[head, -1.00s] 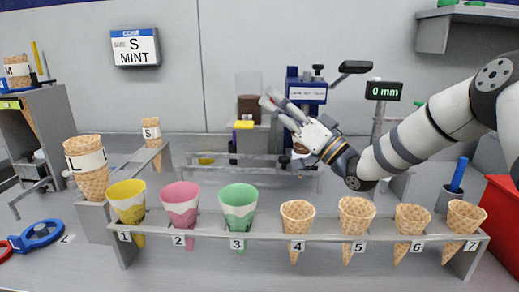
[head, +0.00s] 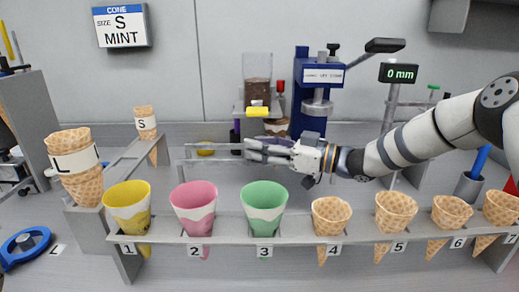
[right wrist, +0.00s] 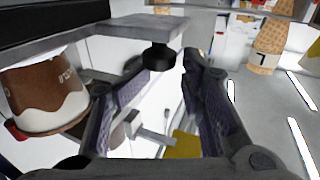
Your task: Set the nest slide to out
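My right gripper (head: 248,150) reaches in from the right, low behind the cone rack and in front of the blue press. In the right wrist view its two fingers (right wrist: 172,70) are apart, with a dark round knob (right wrist: 159,56) under a grey plate (right wrist: 130,38) near their tips. I see no grip on the knob. A brown-and-white cup (right wrist: 45,95) hangs beside the plate; a brown-and-white object (head: 277,127) also shows behind my gripper in the head view. I cannot tell for sure which part is the nest slide or its setting. My left gripper is not in view.
The front rack (head: 350,238) holds yellow, pink and green sleeves and several bare cones. The blue press (head: 320,78) stands behind, beside a readout (head: 398,73) showing 0 mm. A grey rail frame (head: 205,160) lies left of my gripper. A sign (head: 122,27) reads S, MINT.

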